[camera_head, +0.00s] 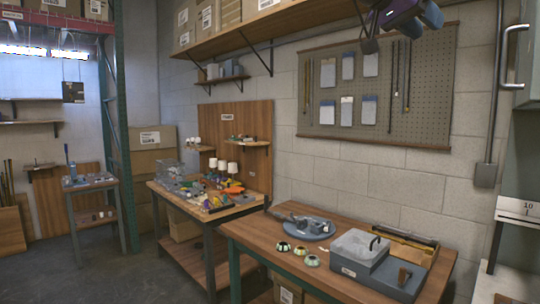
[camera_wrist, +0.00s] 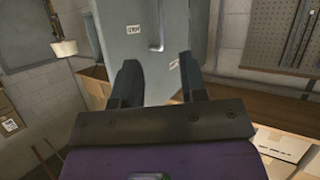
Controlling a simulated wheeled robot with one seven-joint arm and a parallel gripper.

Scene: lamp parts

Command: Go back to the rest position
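My gripper (camera_head: 367,36) shows at the top of the head view, high in front of the wall, with its purple body to its right. In the wrist view my gripper (camera_wrist: 158,80) has its two dark fingers spread apart with nothing held between them. Beyond the fingers is a pale grey cabinet-like surface (camera_wrist: 143,40) with small labels. The gripper is well above the wooden table (camera_head: 262,234) and touches nothing that I can see.
On the near table are a grey-blue box (camera_head: 375,270), a round blue-grey base (camera_head: 300,229) and several small ring-shaped parts (camera_head: 300,250). A second table (camera_head: 175,192) holds many small parts. A pegboard (camera_head: 428,95) hangs behind. Open floor (camera_head: 120,275) lies at left.

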